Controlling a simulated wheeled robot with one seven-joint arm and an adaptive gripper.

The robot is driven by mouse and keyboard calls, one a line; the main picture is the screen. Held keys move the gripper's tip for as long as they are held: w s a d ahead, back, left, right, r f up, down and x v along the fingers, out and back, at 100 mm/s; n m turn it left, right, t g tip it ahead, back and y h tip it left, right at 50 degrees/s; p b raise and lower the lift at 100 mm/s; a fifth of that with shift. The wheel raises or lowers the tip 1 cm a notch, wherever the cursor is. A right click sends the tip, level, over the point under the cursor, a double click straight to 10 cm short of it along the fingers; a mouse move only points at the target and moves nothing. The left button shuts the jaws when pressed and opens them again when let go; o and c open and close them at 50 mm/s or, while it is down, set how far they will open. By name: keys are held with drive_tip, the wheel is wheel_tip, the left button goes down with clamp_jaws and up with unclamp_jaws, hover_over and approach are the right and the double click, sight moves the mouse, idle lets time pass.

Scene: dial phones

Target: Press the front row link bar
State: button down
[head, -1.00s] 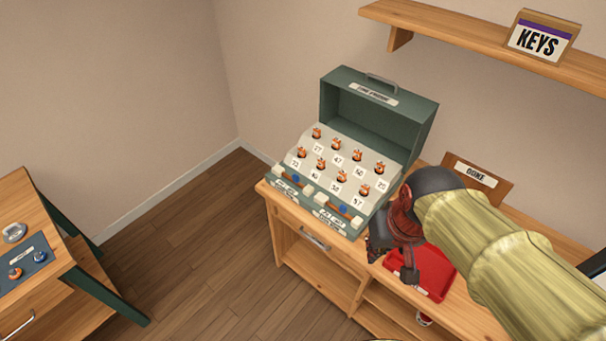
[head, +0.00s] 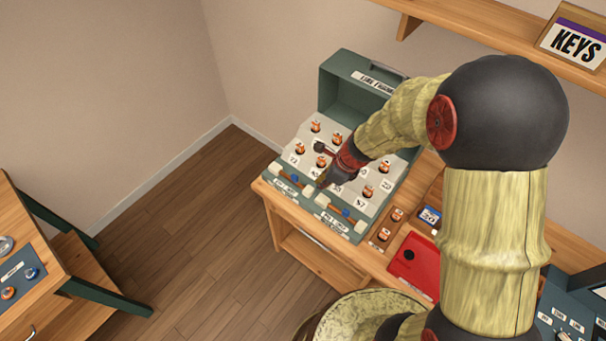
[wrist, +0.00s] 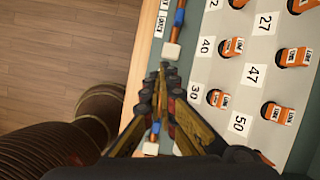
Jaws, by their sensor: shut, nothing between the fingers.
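The green line-finder case (head: 340,82) stands open on the wooden bench, its pale sloped panel holding orange pegs. Along its front edge lie two bars with blue middles and white ends, a left bar (head: 290,178) and a right bar (head: 345,212). Their labels are too small to read, so I cannot tell which is the front row link. My gripper (head: 323,182) is shut and empty, over the front of the panel near the gap between the bars. In the wrist view its closed fingertips (wrist: 162,72) lie just beside a white bar end (wrist: 171,52); contact is unclear.
Orange pegs (wrist: 233,47) stand close beside my fingers. A red tray (head: 415,262) and a wooden peg holder (head: 388,228) are right of the case. A shelf (head: 480,28) with a KEYS sign overhangs behind.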

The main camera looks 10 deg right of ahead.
drive_tip(key=m, duration=0.2)
drive_tip(key=w+m, duration=0.1)
drive_tip(key=shift+d+r+t, duration=0.15)
drive_tip(key=shift+d+t, duration=0.1)
drive_tip(key=shift+t, duration=0.05)
drive_tip(key=b, duration=0.4)
approach(301, 187)
drive_tip(key=f, duration=0.3)
drive_tip(key=s+d+f, duration=0.1)
drive_tip(key=f, duration=0.1)
drive_tip(key=shift+s+f, duration=0.1)
drive_tip(key=shift+f, duration=0.25)
drive_tip(key=shift+w+a+r+p, duration=0.3)
drive_tip(key=shift+w+a+p, duration=0.1)
drive_tip(key=shift+w+a, duration=1)
drive_tip(key=shift+w, duration=0.05)
